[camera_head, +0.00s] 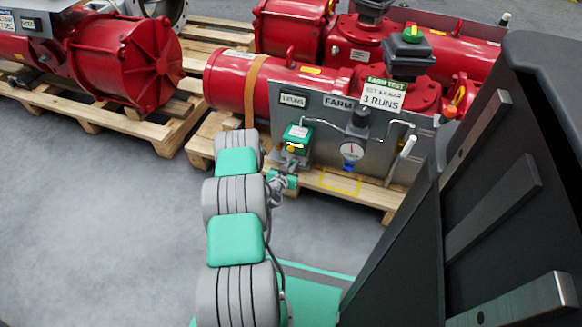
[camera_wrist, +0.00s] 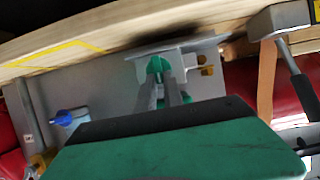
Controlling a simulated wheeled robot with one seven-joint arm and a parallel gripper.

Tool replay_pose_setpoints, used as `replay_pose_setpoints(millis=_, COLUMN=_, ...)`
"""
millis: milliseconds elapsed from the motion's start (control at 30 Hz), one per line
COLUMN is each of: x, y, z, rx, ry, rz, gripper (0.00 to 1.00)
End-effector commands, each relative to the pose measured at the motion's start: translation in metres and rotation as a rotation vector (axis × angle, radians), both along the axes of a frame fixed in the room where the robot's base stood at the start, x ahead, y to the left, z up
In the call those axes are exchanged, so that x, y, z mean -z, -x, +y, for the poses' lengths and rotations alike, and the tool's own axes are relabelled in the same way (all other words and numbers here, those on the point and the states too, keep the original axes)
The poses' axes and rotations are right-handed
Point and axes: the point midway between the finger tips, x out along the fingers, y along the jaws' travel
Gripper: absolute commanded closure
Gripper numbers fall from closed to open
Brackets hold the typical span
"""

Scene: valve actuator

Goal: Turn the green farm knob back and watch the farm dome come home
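The farm panel (camera_head: 330,104) is a grey plate lettered "FARM" on the front of a red actuator. A green box (camera_head: 297,133) with a pale label and yellowish parts below it is mounted at its left. My gripper (camera_wrist: 159,77) is close to the metal block (camera_wrist: 196,72) with brass fittings in the wrist view. A small green part shows between or at its fingertips; I cannot tell whether it is the knob or the tips, nor whether the fingers grip it. The farm dome (camera_head: 411,35) on top of the actuator is dark with a green and yellow cap.
A gauge (camera_head: 352,150) with a blue part and bent pipes is on the panel's right. A sign (camera_head: 384,94) reads "3 RUNS". A wooden pallet (camera_head: 338,186) lies below the panel. Other red actuators (camera_head: 130,62) stand left and behind. Grey floor (camera_head: 100,220) is clear.

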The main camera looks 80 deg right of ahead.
Motion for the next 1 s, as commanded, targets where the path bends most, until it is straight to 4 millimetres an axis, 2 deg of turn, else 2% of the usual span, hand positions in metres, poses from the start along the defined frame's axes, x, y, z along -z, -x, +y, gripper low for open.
replay_pose_setpoints(millis=100, x=0.0001, y=0.0001, z=0.0001, rx=0.0, ry=0.0, rz=0.0, gripper=1.0)
replay_pose_setpoints(millis=667, x=0.0002, y=0.0007, z=0.0004, rx=0.001, ry=0.0, rz=-0.01, gripper=1.0)
replay_pose_setpoints(millis=1000, x=0.0007, y=0.0053, z=0.0, rx=0.003, ry=0.015, rz=-0.153, gripper=1.0)
